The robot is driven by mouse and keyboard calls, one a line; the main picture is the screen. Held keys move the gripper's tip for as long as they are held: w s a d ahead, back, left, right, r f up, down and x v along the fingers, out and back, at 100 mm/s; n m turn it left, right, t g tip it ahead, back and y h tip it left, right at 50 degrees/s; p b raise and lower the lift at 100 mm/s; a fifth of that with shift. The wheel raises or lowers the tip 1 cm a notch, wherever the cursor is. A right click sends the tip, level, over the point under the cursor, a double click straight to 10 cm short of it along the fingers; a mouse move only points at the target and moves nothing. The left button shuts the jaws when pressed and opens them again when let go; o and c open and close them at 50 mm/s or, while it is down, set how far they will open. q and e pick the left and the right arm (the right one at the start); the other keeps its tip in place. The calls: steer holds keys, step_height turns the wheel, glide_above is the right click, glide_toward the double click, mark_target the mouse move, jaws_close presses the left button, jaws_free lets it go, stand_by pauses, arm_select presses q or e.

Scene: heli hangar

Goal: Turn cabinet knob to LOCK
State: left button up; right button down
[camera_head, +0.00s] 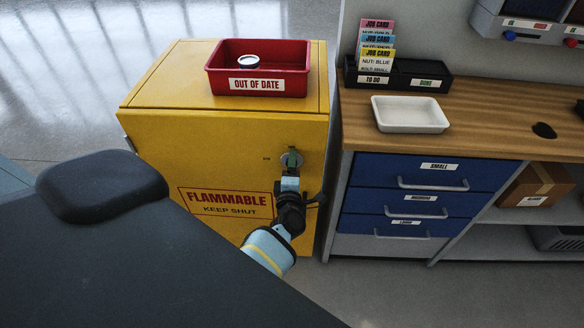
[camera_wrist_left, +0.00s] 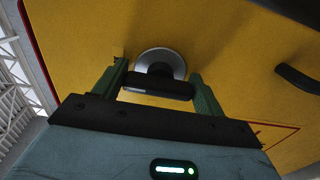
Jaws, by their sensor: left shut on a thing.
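The yellow cabinet (camera_head: 225,135) stands left of the workbench, its door marked FLAMMABLE KEEP SHUT. Its knob (camera_head: 290,160) is on the upper right of the door, a dark bar on a round silver plate. In the left wrist view the knob's dark bar (camera_wrist_left: 158,86) lies between the two green fingers of my left gripper (camera_wrist_left: 160,90). In the head view my left gripper (camera_head: 291,158) reaches up to the knob from below and is shut on it. The knob's markings are too small to read. My right gripper is not in view.
A red OUT OF DATE bin (camera_head: 258,88) with a small round tin sits on the cabinet. A dark door handle (camera_wrist_left: 298,78) is to the right in the wrist view. The workbench (camera_head: 490,125) with a white tray (camera_head: 409,114) and blue drawers stands close on the right.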

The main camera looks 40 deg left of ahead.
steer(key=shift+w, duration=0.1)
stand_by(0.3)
arm_select(q)
steer(key=o, duration=1)
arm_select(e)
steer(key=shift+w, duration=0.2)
arm_select(q)
steer(key=shift+s+d, duration=0.1)
steer(key=shift+s, duration=0.05)
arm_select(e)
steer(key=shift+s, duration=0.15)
